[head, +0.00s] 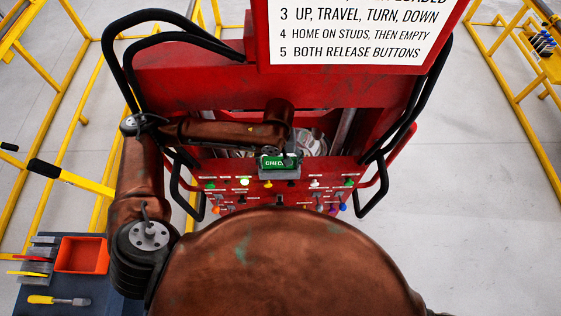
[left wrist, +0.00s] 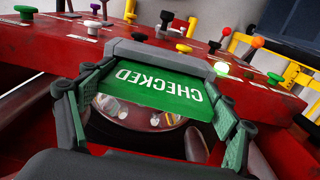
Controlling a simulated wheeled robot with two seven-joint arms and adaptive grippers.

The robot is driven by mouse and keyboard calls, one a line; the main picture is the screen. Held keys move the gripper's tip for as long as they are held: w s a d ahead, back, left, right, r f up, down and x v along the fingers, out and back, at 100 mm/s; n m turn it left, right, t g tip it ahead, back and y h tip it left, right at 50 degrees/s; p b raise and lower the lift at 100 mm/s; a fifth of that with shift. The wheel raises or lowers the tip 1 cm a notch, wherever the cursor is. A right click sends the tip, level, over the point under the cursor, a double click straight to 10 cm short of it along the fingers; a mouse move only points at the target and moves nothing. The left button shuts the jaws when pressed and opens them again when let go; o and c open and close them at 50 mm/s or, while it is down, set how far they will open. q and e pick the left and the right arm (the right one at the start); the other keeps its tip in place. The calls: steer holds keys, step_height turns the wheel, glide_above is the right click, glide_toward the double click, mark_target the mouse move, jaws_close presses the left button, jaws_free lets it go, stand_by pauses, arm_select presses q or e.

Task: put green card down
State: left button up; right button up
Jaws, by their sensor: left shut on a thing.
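The green card (head: 272,161) with white lettering is in front of the red machine's control panel (head: 240,170). In the left wrist view the card (left wrist: 165,90) reads CHECKED, appears upside down and has a grey bar along one edge. My left gripper (head: 280,157) is shut on the card; its two fingers stand at either side of it in the left wrist view (left wrist: 152,108). Whether the card touches the panel I cannot tell. My right gripper is not in view.
The panel carries several coloured knobs and lit lamps (head: 245,181) close around the card. Black handles (head: 377,190) flank the red machine. A white instruction sign (head: 355,30) is above. A blue mat (head: 75,285) with an orange tray (head: 82,254) lies at lower left. Yellow rails (head: 65,100) stand at left.

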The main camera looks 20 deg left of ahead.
arm_select(q)
steer(key=o, duration=1.7)
steer(key=shift+w, duration=0.1)
steer(key=shift+c, duration=0.2)
steer(key=shift+r, duration=0.1)
step_height(320, 180, up, 11)
steer(key=shift+f+b, duration=0.1)
steer(key=shift+b, duration=1)
steer(key=shift+r, duration=0.55)
